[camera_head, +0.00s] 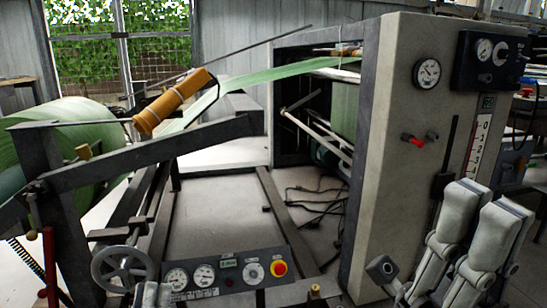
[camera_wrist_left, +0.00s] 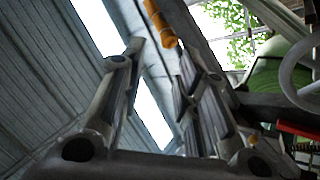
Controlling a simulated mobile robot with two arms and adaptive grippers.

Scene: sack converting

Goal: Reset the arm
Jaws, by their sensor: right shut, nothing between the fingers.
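My left gripper (camera_head: 152,294) shows at the bottom edge of the head view, in front of the handwheel, with only its pale fingertips in frame. In the left wrist view its two grey fingers (camera_wrist_left: 160,55) stand apart with nothing between them, pointing up toward the roof. My right gripper (camera_head: 486,205) is at the lower right of the head view, in front of the machine cabinet. Its pale, dark-backed fingers point up, and it is shut and empty.
A handwheel (camera_head: 124,270) and a gauge panel (camera_head: 225,272) with a red button stand low in front. A yellow cylinder (camera_head: 173,102) sits on a slanted bar above. A green roll (camera_head: 85,135) is left; a tall cabinet (camera_head: 393,160) stands right. Cables (camera_head: 318,200) lie on the floor.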

